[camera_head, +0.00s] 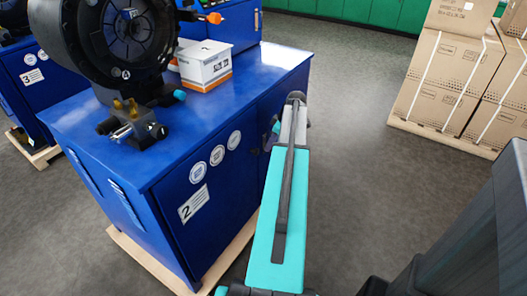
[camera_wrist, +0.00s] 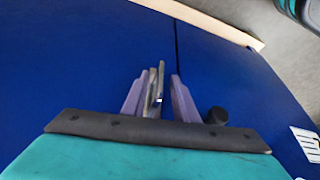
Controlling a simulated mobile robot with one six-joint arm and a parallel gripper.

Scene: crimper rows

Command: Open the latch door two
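The blue door marked 2 (camera_head: 208,185) is closed on the front of the blue cabinet. Its blue panel fills much of the wrist view (camera_wrist: 70,60), with a dark vertical seam beside it. My gripper (camera_head: 272,136) is at the door's upper right edge, partly hidden by my arm in the head view. In the wrist view its two purple fingers (camera_wrist: 157,98) are apart, one on each side of a thin grey metal latch handle (camera_wrist: 158,84). A gap shows between the handle and the right finger. Contact with the left finger is unclear.
A black crimper (camera_head: 122,45) and a white-orange box (camera_head: 205,68) stand on the cabinet top (camera_head: 85,125). The cabinet rests on a wooden pallet (camera_head: 140,262). A black knob (camera_wrist: 217,116) shows near the right finger. Cardboard boxes (camera_head: 445,80) stand at right; grey floor between is clear.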

